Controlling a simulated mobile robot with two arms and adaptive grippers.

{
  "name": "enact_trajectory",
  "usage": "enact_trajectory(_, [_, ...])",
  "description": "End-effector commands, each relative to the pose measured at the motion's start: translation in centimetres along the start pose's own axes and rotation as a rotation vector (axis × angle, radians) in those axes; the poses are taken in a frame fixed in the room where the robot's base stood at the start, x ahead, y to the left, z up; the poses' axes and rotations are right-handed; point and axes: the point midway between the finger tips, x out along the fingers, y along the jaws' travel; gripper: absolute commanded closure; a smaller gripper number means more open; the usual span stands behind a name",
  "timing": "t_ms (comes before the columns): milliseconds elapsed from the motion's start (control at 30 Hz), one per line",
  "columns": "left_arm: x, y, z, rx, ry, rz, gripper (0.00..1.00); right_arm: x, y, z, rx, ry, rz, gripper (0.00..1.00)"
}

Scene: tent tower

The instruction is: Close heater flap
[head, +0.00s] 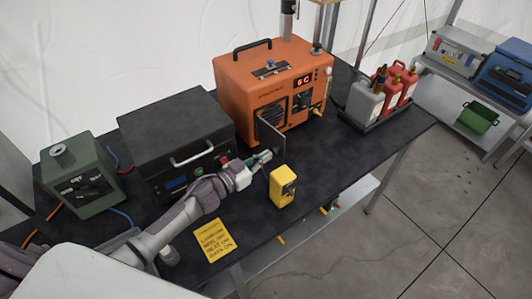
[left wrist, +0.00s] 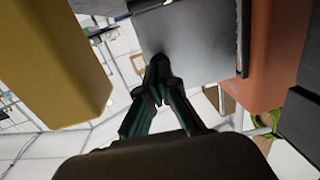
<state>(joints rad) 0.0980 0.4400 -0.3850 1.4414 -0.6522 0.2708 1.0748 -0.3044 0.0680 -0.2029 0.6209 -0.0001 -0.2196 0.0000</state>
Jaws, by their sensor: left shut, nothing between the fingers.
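The orange heater (head: 250,92) stands at the back middle of the black table, its display reading "6 C". Its flap (head: 268,136), a flat dark panel, stands open, sticking out from the heater's front towards me. My left gripper (head: 267,156) is at the flap's lower free end. In the left wrist view the fingers (left wrist: 159,66) are shut and empty, with their tips in front of the grey flap (left wrist: 195,42). I cannot tell whether they touch it. The heater's orange side (left wrist: 275,75) shows on the right there. My right gripper is not in view.
A yellow box (head: 280,190) stands close to the right of my left gripper; it fills the left of the wrist view (left wrist: 45,60). A black case (head: 175,130) and a green unit (head: 80,180) stand to the left. Canisters (head: 365,104) stand in a tray at right.

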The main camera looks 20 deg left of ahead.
Motion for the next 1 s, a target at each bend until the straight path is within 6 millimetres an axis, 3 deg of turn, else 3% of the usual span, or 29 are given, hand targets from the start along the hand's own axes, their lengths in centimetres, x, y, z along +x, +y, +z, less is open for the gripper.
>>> enact_trajectory(467, [1.0,0.0,0.0,0.0,0.0,0.0,1.0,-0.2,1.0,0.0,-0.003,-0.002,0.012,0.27])
enact_trajectory(733, [4.0,1.1,-0.2,0.001,0.001,0.0,1.0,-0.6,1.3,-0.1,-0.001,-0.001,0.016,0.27])
enact_trajectory(1000, [4.1,1.2,-0.1,0.0,-0.001,-0.001,1.0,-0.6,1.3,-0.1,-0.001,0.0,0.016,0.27])
